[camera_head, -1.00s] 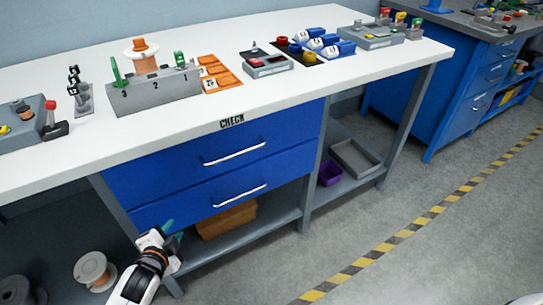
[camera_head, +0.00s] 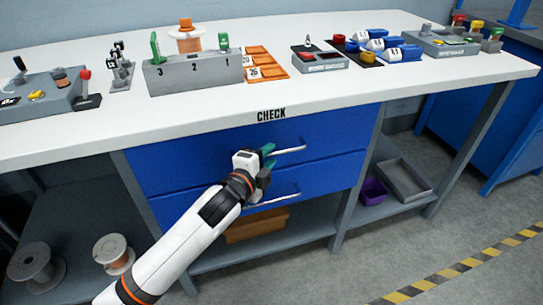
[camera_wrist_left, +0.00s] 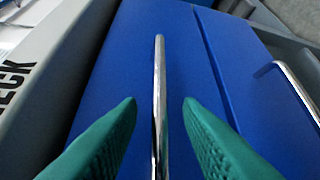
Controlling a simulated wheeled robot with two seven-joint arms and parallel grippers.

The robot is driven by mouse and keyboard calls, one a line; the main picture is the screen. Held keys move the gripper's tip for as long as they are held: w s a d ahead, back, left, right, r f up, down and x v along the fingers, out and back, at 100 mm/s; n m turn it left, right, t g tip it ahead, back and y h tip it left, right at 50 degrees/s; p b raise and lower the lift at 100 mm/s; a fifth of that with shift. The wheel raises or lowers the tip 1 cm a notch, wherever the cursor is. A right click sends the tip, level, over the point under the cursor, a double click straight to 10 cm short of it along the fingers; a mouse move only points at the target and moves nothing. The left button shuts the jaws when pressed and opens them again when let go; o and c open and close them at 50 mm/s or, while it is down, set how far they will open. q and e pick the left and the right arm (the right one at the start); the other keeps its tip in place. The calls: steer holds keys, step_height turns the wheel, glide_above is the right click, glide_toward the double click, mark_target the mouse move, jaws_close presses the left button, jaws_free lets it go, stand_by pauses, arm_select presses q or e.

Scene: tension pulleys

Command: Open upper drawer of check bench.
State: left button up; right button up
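The check bench (camera_head: 330,98) has two blue drawers under its white top, below the word CHECK. The upper drawer (camera_head: 185,165) looks closed. Its silver bar handle (camera_head: 290,151) also shows in the left wrist view (camera_wrist_left: 160,70). My left gripper (camera_head: 269,155) is in front of this drawer at the left part of the handle. In the left wrist view its green fingers (camera_wrist_left: 159,104) are apart, one on each side of the bar, with gaps visible. The gripper and wrist hide part of the drawer front. My right gripper is not in view.
The lower drawer (camera_head: 325,178) with its own handle (camera_head: 275,200) is just below and looks closed. A brown box (camera_head: 255,226), purple bin (camera_head: 373,191) and grey tray (camera_head: 405,180) sit on the shelf. Spools (camera_head: 113,250) stand at lower left. Fixtures line the bench top.

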arm_select(q)
steer(key=shift+x, duration=1)
jaws_close()
